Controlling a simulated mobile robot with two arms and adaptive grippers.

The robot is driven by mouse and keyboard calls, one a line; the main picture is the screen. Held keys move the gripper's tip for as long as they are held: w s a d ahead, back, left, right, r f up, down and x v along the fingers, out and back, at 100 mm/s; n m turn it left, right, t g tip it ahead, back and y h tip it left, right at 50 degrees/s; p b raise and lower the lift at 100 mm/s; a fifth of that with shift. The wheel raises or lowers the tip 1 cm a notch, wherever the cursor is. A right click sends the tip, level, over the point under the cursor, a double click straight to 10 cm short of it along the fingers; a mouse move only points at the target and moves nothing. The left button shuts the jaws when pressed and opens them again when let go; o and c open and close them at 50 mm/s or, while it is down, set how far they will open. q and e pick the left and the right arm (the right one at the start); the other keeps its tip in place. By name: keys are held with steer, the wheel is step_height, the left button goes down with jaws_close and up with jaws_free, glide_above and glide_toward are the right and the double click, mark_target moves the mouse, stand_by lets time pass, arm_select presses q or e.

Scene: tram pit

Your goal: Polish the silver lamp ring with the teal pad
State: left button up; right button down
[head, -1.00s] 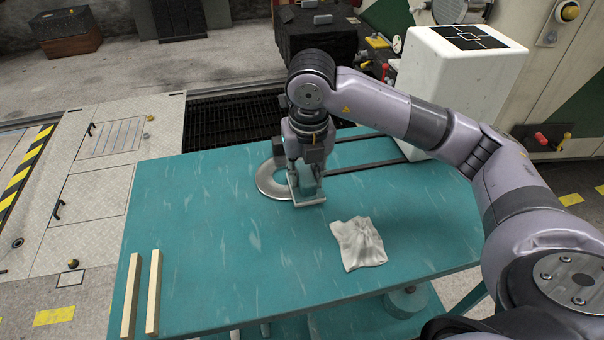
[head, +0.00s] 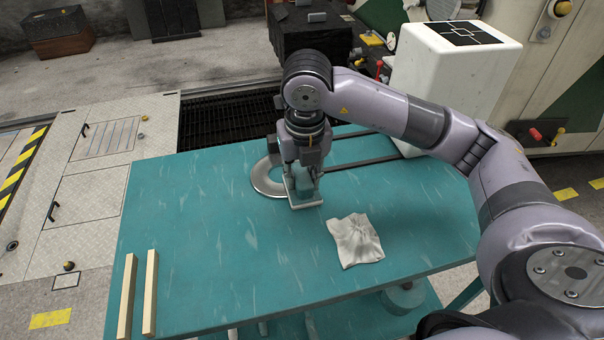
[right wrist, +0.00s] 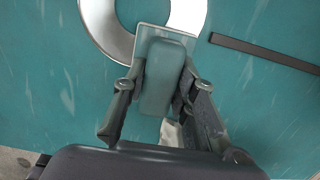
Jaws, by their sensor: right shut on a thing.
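The silver lamp ring (head: 264,181) lies flat on the teal table, and its curve also shows at the top of the right wrist view (right wrist: 103,28). My right gripper (head: 303,180) is shut on the teal pad (right wrist: 163,78), a teal block on a pale flat plate. The pad's plate (head: 305,203) is at the ring's near right side. In the right wrist view the plate overlaps part of the ring; I cannot tell whether they touch. The gripper hides part of the ring in the head view. My left gripper is not in view.
A crumpled white cloth (head: 355,240) lies right of the pad on the teal table (head: 220,245). Two wooden strips (head: 139,295) lie at the left front. Dark rails (head: 352,164) run behind the gripper towards a white box (head: 452,85). The table's middle front is clear.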

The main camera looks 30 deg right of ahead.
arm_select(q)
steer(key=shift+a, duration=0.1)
arm_select(e)
steer(key=shift+w+a, duration=0.3)
steer(key=shift+a, duration=0.8)
steer(key=shift+w+a, duration=0.25)
steer(key=shift+a, duration=0.8)
steer(key=shift+w+a, duration=0.15)
steer(key=shift+a, duration=0.65)
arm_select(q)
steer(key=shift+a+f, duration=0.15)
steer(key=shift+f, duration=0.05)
arm_select(e)
steer(key=shift+r+p, duration=0.3)
steer(key=shift+r, duration=0.35)
step_height(320, 180, up, 4)
steer(key=p, duration=0.2)
steer(key=shift+r+p, duration=0.15)
steer(key=shift+p, duration=0.15)
arm_select(q)
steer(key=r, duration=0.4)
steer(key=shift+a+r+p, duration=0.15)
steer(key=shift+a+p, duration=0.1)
steer(key=shift+p, duration=0.1)
arm_select(e)
steer(key=shift+r, duration=0.7)
